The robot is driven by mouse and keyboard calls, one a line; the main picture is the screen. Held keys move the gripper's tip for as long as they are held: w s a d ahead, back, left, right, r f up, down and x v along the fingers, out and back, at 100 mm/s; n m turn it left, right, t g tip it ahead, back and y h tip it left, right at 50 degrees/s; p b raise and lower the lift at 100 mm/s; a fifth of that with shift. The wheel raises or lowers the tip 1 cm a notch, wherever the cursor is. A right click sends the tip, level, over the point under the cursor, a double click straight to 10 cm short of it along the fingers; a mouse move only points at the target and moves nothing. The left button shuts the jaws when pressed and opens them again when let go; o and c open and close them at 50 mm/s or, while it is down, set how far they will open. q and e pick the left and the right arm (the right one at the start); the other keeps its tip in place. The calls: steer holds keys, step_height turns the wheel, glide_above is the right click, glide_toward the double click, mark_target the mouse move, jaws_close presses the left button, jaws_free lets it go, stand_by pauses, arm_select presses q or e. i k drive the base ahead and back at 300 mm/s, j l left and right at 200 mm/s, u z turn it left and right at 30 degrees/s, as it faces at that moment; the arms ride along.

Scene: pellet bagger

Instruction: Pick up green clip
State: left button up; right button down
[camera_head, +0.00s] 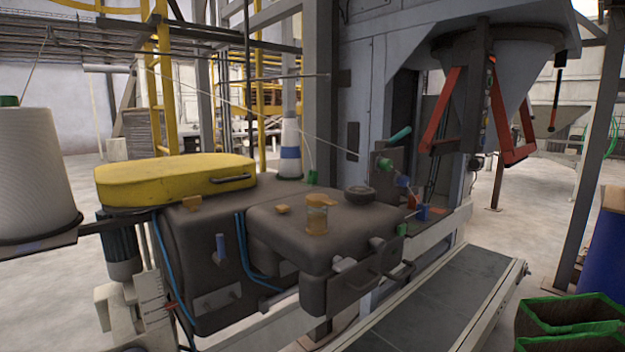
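Several small green parts show on and around the brown sewing machine (290,235), and I cannot tell which is the green clip. A small upright green piece (313,177) stands on the back of its top, where a thread runs down. A green piece (402,229) sits at its right side. A round green part (385,164) and a teal cylinder (400,135) are behind it to the right. A green cap (9,101) sits on the white thread cone at far left. Neither of my grippers is in view.
The machine carries a yellow cover (175,180) and an amber glass cup (317,215). The white thread cone (35,170) stands at left. A conveyor (430,300) runs along the front right. Green-edged bags (570,322) are at bottom right. A hopper with red clamp arms (447,110) hangs above.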

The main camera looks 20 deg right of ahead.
mark_target(312, 174)
steer(key=k+l+z, duration=0.2)
steer(key=l, duration=0.2)
steer(key=k+l+z, duration=0.2)
steer(key=l, duration=0.2)
steer(key=l+z, duration=0.15)
steer(key=l, duration=0.25)
steer(key=l+z, duration=0.2)
steer(key=l, duration=0.2)
steer(key=k, duration=0.05)
